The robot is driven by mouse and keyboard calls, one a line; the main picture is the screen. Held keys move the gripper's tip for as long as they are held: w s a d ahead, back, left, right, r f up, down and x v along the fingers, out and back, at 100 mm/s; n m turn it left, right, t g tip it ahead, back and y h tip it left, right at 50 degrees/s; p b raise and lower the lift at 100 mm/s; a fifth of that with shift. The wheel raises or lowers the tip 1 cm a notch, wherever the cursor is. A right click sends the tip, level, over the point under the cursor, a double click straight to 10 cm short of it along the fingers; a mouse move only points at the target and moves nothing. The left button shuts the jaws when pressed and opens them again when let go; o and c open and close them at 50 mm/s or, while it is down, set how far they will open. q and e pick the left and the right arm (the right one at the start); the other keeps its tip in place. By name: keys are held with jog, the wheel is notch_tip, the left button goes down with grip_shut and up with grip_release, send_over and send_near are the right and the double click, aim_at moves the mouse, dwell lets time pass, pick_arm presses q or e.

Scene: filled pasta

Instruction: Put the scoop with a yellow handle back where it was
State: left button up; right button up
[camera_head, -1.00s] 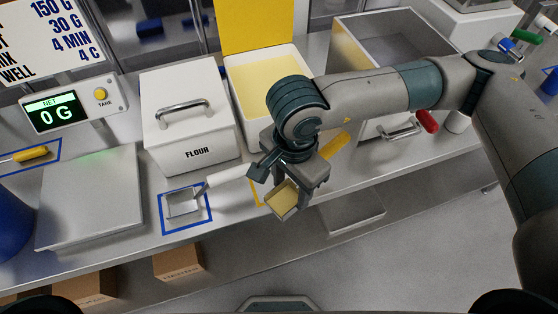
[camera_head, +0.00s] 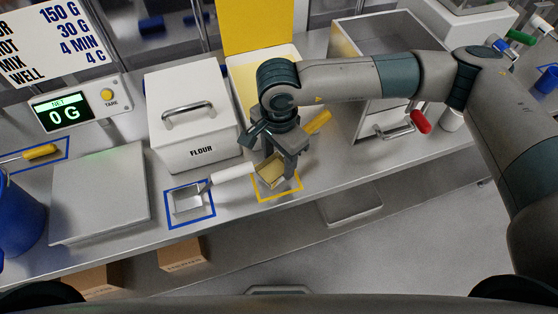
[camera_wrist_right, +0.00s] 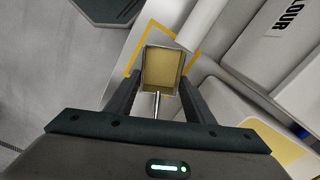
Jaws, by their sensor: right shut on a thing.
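The scoop with a yellow handle (camera_head: 318,122) is in my right gripper (camera_head: 273,170). Its metal pan (camera_head: 271,174) points toward the front edge of the counter, and the inside looks yellowish. In the right wrist view the pan (camera_wrist_right: 162,72) lies between the fingers of the right gripper (camera_wrist_right: 160,100), with the thin shaft below it. The pan is over or at a yellow outlined square (camera_head: 281,195) on the counter; I cannot tell whether it touches. The yellow outline also shows around the pan in the right wrist view (camera_wrist_right: 189,87). My left gripper is not in view.
A white-handled scoop (camera_head: 190,201) lies in a blue outline just left of the yellow one. The flour bin (camera_head: 190,140) and an open bin of yellow contents (camera_head: 237,95) stand behind. The scale (camera_head: 100,190) is left.

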jog(key=shift+f+p, duration=0.55)
jog(key=shift+f, duration=0.5)
jog(key=shift+f, duration=0.15)
jog(key=o, duration=1.1)
jog(key=shift+c, duration=0.2)
